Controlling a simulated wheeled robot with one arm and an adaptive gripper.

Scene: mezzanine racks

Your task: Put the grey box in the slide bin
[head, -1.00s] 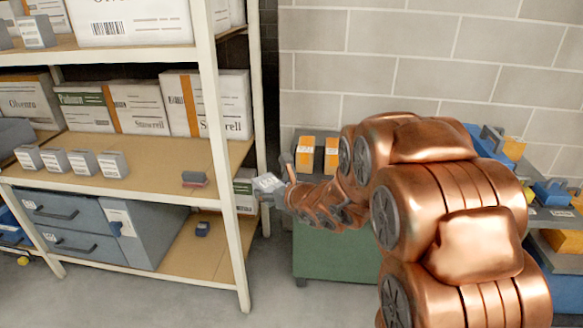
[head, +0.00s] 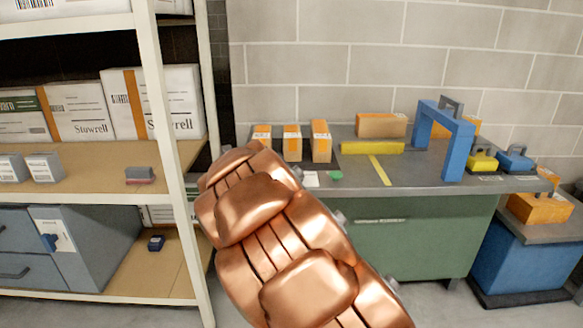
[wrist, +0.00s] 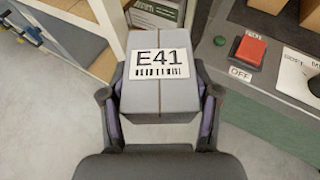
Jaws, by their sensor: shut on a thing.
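The grey box (wrist: 145,102) with a white E41 barcode label fills the middle of the wrist view. My gripper (wrist: 160,112) is shut on it, with a dark finger on each side. The box is held above the grey floor, between the rack and the bench. In the head view my copper arm hides the gripper and the box. A grey-blue cabinet (head: 88,250) with handled drawers stands on the lower rack shelf; I cannot tell whether it is the slide bin.
The rack's upright post (head: 170,150) stands close left of my arm. The green bench (head: 425,240) carries orange boxes, a yellow strip and a blue arch (head: 452,140). A red button (wrist: 249,52) and OFF label lie right of the held box. Bare floor shows below the box.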

